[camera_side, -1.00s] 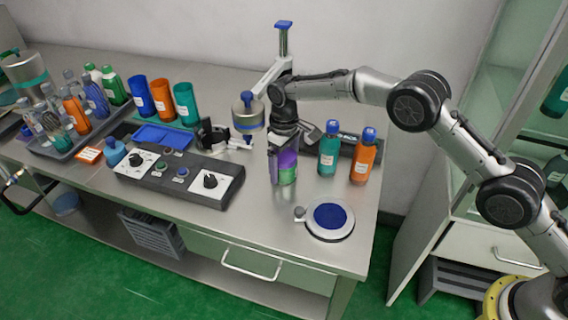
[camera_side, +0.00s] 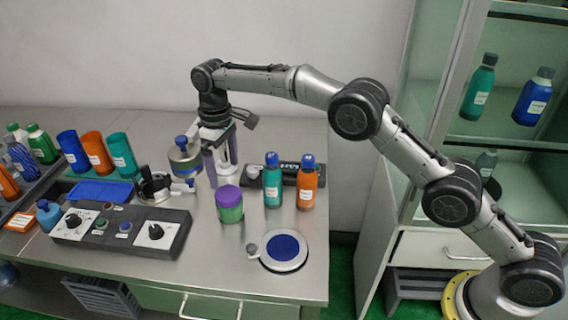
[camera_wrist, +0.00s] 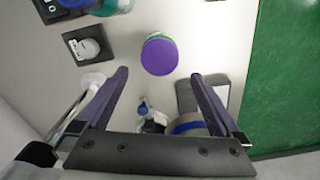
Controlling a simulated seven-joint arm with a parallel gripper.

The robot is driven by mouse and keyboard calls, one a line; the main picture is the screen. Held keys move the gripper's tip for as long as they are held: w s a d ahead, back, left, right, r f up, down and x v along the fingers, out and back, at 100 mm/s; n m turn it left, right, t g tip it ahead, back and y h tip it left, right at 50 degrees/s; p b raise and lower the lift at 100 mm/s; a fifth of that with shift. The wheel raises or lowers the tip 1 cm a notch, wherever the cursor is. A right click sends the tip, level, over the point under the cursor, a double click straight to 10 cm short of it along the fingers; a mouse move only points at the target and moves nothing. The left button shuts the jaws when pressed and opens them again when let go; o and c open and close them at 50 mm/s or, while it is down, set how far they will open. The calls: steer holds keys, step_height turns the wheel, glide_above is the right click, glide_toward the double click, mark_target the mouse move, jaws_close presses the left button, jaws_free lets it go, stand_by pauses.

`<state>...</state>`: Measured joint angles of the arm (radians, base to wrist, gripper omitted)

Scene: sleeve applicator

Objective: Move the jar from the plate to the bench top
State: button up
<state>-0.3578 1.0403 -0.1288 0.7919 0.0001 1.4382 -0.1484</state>
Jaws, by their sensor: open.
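The jar (camera_side: 230,205) is green with a purple lid and stands upright on the bench top (camera_side: 205,262). The round plate (camera_side: 284,250), with a blue centre and pale rim, lies to the jar's front right and is bare. My gripper (camera_side: 220,160) points down above and behind the jar, open and empty. In the wrist view, the jar's purple lid (camera_wrist: 159,56) shows just beyond the gap between the open fingertips (camera_wrist: 160,74), apart from both. The plate is not in the wrist view.
A teal bottle (camera_side: 272,182) and an orange bottle (camera_side: 306,184) stand right of the jar. The control panel (camera_side: 122,231) lies to its left. The applicator's metal drum (camera_side: 184,163) is close to my gripper. Bare bench lies in front of the jar.

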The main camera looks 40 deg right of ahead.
steer(key=s+d+r+m+t, duration=0.3)
steer(key=s+d+r, duration=1.1)
steer(key=s+r, duration=0.3)
steer(key=s+d+f+m+t, duration=0.1)
steer(key=s+d, duration=0.1)
steer(key=s, duration=0.6)
steer(key=s+d+f+m, duration=0.1)
steer(key=s+d+f, duration=0.1)
steer(key=s, duration=0.6)
steer(key=s+d+f+t, duration=0.1)
steer(key=s+d+f, duration=0.1)
steer(key=s, duration=0.6)
steer(key=shift+d+m+t, duration=0.3)
steer(key=shift+d+m, duration=0.1)
steer(key=shift+d, duration=0.35)
steer(key=shift+s, duration=0.1)
